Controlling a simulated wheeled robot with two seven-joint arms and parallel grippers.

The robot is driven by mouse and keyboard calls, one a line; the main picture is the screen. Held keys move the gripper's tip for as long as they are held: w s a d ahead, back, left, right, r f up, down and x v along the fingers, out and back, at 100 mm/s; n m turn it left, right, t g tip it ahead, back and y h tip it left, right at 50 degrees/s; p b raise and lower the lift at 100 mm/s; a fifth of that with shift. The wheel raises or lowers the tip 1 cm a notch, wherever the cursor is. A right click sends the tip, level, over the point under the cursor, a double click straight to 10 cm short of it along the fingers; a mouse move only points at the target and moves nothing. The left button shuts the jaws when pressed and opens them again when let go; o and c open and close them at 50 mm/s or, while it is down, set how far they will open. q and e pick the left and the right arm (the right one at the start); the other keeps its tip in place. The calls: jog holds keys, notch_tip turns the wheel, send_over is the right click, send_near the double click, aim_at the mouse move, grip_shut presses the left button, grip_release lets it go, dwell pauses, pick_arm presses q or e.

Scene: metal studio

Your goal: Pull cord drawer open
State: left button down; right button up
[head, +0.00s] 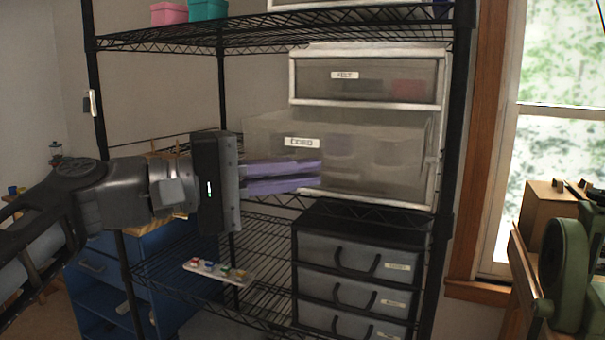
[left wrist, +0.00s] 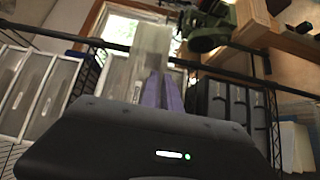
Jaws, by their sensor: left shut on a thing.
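The cord drawer (head: 380,150) is a translucent bin with a white label on its front. It sits in a white-framed unit on the wire shelf, below another labelled drawer (head: 375,90). Its front stands out to the left of the upper drawer's front, so it looks partly open. My left gripper (head: 316,177) reaches in from the left, its purple fingers shut on the lower front of the cord drawer. In the left wrist view the fingers (left wrist: 162,92) meet a pale translucent panel (left wrist: 152,45). The exact grip point is hard to see. My right gripper is not in view.
A black drawer unit (head: 352,212) with grey fronts stands just below the cord drawer. Black shelf posts (head: 455,130) flank the bins. A small board with coloured pieces (head: 217,271) lies on the lower shelf. Green machinery (head: 565,255) stands at right by the window.

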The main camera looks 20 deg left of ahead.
pick_arm(q)
jog(key=c, duration=1.6)
grip_release()
jog(key=v, duration=0.7)
jog(key=shift+s+a, duration=0.25)
jog(key=shift+w+f, duration=0.1)
